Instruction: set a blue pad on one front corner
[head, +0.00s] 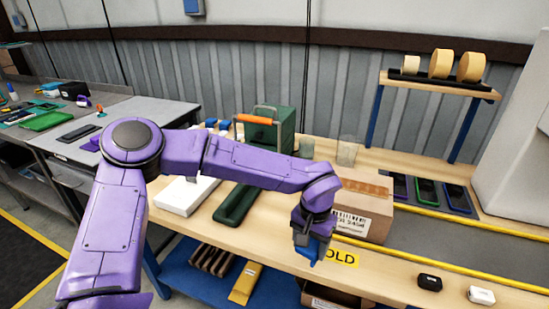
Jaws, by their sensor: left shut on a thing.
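My left gripper (309,254) points down in front of the brown carton (352,221), at its left front side. It is shut on a blue pad (317,248), of which only a part shows below the jaws. I cannot tell whether the pad touches the table. The carton has brown tape on top and a white printed label on its front. My left forearm and wrist hide its left end. My right gripper is out of view.
A yellow sign (341,258) reading "OLD" is partly covered by the gripper. A green tray (238,207) and white box (187,194) lie left. Phones (428,191) lie right of the carton. Black (430,282) and white (481,295) cases sit at the front right.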

